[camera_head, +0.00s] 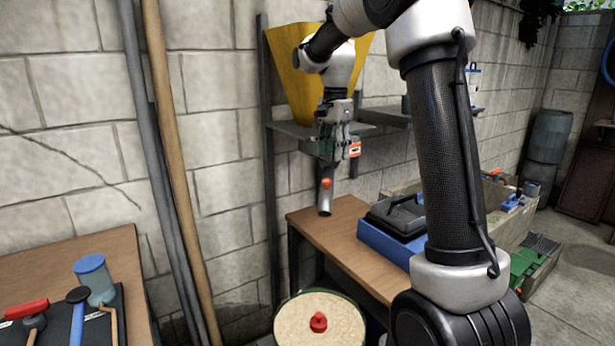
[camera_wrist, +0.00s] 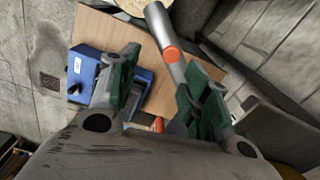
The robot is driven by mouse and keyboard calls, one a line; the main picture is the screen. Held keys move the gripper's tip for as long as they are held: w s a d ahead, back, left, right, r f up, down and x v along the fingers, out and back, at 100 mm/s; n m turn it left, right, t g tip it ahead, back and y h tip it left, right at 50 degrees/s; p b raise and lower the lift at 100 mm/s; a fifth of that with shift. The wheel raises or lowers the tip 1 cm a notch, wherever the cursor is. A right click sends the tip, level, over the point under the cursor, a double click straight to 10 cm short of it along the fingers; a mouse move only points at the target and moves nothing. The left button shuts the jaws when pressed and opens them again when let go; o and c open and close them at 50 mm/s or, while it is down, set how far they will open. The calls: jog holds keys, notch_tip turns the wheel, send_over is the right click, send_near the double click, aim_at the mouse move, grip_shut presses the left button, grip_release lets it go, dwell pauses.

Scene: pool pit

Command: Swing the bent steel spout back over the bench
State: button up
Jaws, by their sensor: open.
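The steel spout (camera_head: 325,198) hangs below the yellow hopper (camera_head: 290,75), with an orange spot near its upper part. Its lower end appears in front of the rear left corner of the wooden bench (camera_head: 325,225). My gripper (camera_head: 335,145) is at the spout's upper end, under the hopper's shelf. In the wrist view my gripper (camera_wrist: 160,92) has its green fingers apart, with bench showing between them. I cannot tell whether a finger touches the spout.
A blue case (camera_head: 385,235) with a black top sits on the bench. A left table (camera_head: 70,255) holds tools.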

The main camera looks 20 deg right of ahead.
aim_at(327, 179)
jog(key=shift+w+a+f+m, duration=0.2)
jog(key=shift+w+f, duration=0.1)
jog(key=shift+w, duration=0.25)
jog(key=shift+w+a+f+m, duration=0.15)
jog(key=shift+w+f, duration=0.15)
jog(key=shift+w, duration=0.2)
notch_tip(327, 179, down, 8)
jog(key=shift+r, duration=0.2)
grip_shut()
